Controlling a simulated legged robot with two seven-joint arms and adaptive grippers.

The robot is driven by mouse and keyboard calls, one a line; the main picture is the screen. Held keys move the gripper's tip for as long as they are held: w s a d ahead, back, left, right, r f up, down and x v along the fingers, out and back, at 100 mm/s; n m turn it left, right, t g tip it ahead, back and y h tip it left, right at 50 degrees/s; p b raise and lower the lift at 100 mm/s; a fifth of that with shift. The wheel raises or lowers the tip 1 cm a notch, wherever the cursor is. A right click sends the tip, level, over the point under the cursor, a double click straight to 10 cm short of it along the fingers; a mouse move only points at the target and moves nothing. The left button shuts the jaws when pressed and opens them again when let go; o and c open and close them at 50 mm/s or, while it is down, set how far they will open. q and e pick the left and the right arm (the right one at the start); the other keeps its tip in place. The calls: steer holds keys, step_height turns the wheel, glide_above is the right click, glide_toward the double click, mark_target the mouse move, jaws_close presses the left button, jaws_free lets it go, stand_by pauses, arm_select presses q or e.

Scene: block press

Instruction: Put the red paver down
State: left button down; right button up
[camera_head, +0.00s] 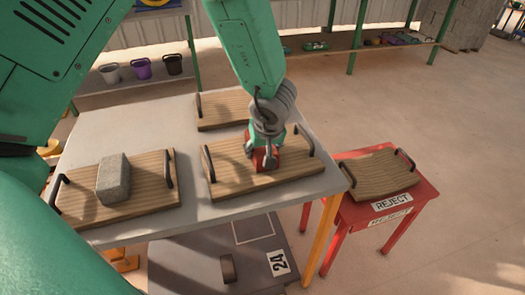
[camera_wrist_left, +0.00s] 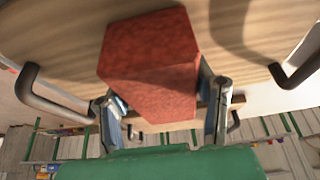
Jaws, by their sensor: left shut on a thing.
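My left gripper (camera_head: 262,163) points down over the middle wooden tray (camera_head: 225,185) on the grey table and is shut on the red paver (camera_head: 259,157). In the head view the fingers hide much of the paver. In the left wrist view the red paver (camera_wrist_left: 150,60) sits between the two fingertips (camera_wrist_left: 165,100), with the tray's wood and dark handles around it. The paver is at or just above the tray surface; I cannot tell whether it touches. My right gripper is not in view.
A grey block (camera_head: 113,180) lies on the left wooden tray (camera_head: 85,208). An empty tray (camera_head: 222,108) is at the back. A red table (camera_head: 418,197) marked REJECT holds another empty tray (camera_head: 375,174). Dark handles (camera_head: 304,140) stand up at the tray ends. Buckets (camera_head: 142,70) stand on a shelf behind.

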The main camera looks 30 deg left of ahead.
mark_target(264, 149)
arm_select(q)
steer(key=shift+r, duration=0.15)
steer(key=shift+a+f, duration=0.2)
steer(key=shift+a, duration=0.1)
steer(key=c, duration=0.6)
jaws_free()
steer(key=shift+s+a+f, duration=0.1)
steer(key=shift+a, duration=0.1)
steer(key=shift+c, duration=0.2)
steer(key=shift+a, duration=0.25)
steer(key=shift+d+r, duration=0.25)
steer(key=shift+d, duration=0.05)
steer(key=p+v, duration=0.1)
steer(key=v, duration=0.4)
steer(key=shift+d+f+p, duration=0.1)
steer(key=shift+d+p, duration=0.15)
steer(key=shift+p, duration=0.15)
steer(key=v, duration=0.2)
steer(key=p+v, duration=0.1)
steer(key=v, duration=0.1)
steer(key=a+p+v, duration=0.1)
steer(key=v, duration=0.1)
steer(key=shift+s+d+r, duration=0.15)
steer(key=shift+s+r, duration=0.05)
steer(key=shift+r, duration=0.2)
steer(key=shift+d+r, duration=0.1)
steer(key=shift+d, duration=0.15)
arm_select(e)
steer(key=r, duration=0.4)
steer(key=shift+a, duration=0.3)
